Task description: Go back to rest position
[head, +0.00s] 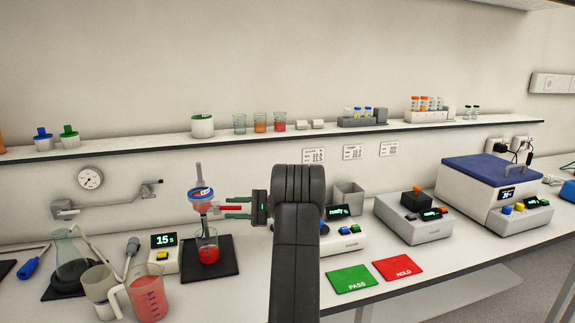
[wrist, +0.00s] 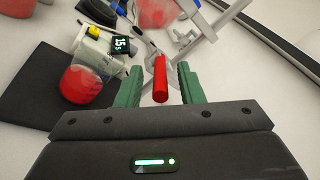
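My gripper (head: 232,208) is at the stand on the left part of the bench, with its green fingers pointing left. A red handle (wrist: 160,80) lies between the fingers in the wrist view, with a gap on both sides, so the gripper is open around it. It also shows in the head view (head: 230,208). The handle joins the stand beneath a blue-rimmed funnel (head: 201,194) with red contents. A beaker of red liquid (head: 207,250) stands below the funnel on a black pad (head: 225,264).
A timer (head: 164,253) reading 15 s and a jug of red liquid (head: 147,298) stand left of the pad. A shelf (head: 100,146) with jars and tubes runs behind. Green PASS (head: 352,279) and red HOLD (head: 398,269) cards lie right of my arm, before several instruments.

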